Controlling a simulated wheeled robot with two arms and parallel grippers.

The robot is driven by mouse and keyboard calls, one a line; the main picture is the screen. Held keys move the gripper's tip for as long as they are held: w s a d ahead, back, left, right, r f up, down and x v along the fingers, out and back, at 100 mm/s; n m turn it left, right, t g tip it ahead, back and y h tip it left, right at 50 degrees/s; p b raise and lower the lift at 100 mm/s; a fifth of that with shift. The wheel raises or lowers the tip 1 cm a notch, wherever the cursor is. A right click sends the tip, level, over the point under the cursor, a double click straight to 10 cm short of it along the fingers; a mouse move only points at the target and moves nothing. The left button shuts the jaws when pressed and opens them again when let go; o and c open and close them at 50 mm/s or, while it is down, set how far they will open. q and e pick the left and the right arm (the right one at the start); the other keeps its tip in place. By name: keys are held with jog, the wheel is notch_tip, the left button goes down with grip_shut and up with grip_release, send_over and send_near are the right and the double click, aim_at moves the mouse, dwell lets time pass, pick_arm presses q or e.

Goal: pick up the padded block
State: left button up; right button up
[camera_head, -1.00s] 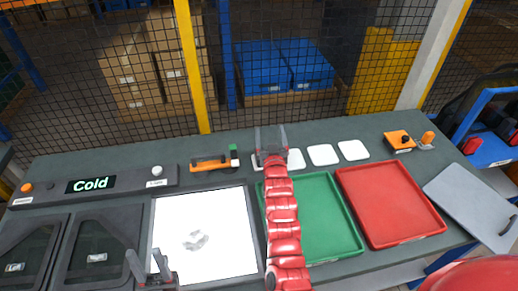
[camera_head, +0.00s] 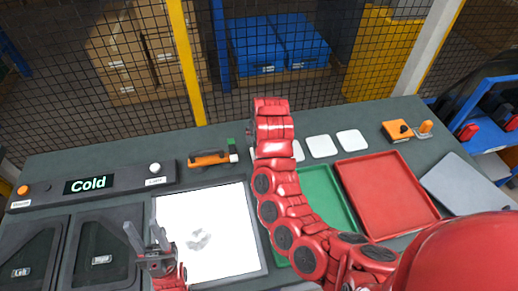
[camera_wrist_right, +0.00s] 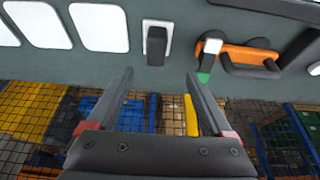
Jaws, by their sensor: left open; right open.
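A small dark block (camera_wrist_right: 156,46), likely the padded block, sits on a white square in the right wrist view. In the head view my right arm hides it. My right gripper (camera_wrist_right: 159,74) is open and empty; its fingertips point toward the block, which lies just beyond them and between their lines. In the head view the right gripper is hidden behind its own red arm. My left gripper (camera_head: 145,234) is open and empty over the left edge of the bright white panel (camera_head: 230,225).
An orange-and-black tool with a green end (camera_head: 210,158) lies close beside the block's spot. White squares (camera_head: 321,146), a green tray (camera_head: 325,190) and a red tray (camera_head: 385,195) are to the right. A mesh fence (camera_head: 160,60) stands behind the bench.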

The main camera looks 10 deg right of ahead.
jog(key=p+x, duration=0.2)
jog(key=x, duration=0.5)
jog(key=shift+w+f+p, duration=0.25)
jog(key=shift+w+p, duration=0.05)
jog(key=shift+p, duration=0.05)
jog(key=shift+f, duration=0.4)
jog(key=shift+w+f, duration=0.15)
jog(key=shift+f, duration=0.05)
jog(key=shift+w+d+f+p, duration=0.1)
jog(key=shift+d+f+p, duration=0.2)
jog(key=shift+f+p, duration=0.2)
jog(key=shift+w+f, duration=0.15)
jog(key=shift+f, duration=0.2)
jog(key=shift+w+d+f, duration=0.1)
jog(key=shift+w+f, duration=0.05)
jog(key=shift+f, duration=0.1)
jog(key=shift+f+b, duration=0.4)
jog(key=shift+f, duration=0.3)
jog(key=shift+w+f+b, duration=0.3)
jog(key=shift+w+f, duration=0.1)
jog(key=shift+f, duration=0.1)
